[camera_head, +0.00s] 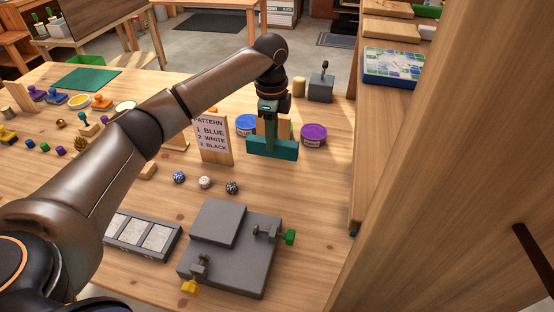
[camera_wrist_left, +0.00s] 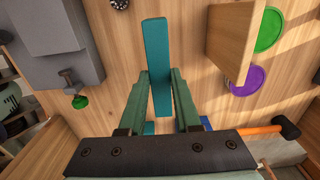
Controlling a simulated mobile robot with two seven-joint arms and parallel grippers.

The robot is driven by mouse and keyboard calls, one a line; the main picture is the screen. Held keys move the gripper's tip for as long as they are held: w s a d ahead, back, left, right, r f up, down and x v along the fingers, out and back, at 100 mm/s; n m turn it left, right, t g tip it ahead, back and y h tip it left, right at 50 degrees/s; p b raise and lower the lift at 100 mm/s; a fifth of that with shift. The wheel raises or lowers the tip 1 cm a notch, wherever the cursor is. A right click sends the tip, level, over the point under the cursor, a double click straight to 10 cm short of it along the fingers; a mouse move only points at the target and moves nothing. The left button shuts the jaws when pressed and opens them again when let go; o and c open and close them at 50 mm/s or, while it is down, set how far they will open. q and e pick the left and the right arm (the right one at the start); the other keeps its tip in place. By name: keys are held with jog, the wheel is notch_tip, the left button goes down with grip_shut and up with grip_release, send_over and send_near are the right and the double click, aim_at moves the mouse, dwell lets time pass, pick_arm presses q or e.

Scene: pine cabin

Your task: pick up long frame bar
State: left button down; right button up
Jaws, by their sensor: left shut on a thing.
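The long frame bar (camera_head: 272,149) is a teal bar near the far right part of the table in the head view, lying crosswise there. My left gripper (camera_head: 269,128) comes down onto it from above and is shut on it near its middle. In the left wrist view the bar (camera_wrist_left: 155,42) passes between the two green fingers of my left gripper (camera_wrist_left: 159,76) and sticks out beyond them. I cannot tell whether the bar touches the table. My right gripper is not in view.
A pattern sign (camera_head: 213,140) stands left of the bar. A blue tub (camera_head: 245,123) and a purple tub (camera_head: 313,134) are close by. A grey clamp fixture (camera_head: 232,256) and a tray of pale tiles (camera_head: 143,237) lie nearer. A wooden shelf (camera_head: 385,150) borders the right.

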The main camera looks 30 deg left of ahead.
pick_arm(q)
jog(key=w+a+r, duration=0.3)
jog(key=w+a, duration=0.2)
dwell(0.4)
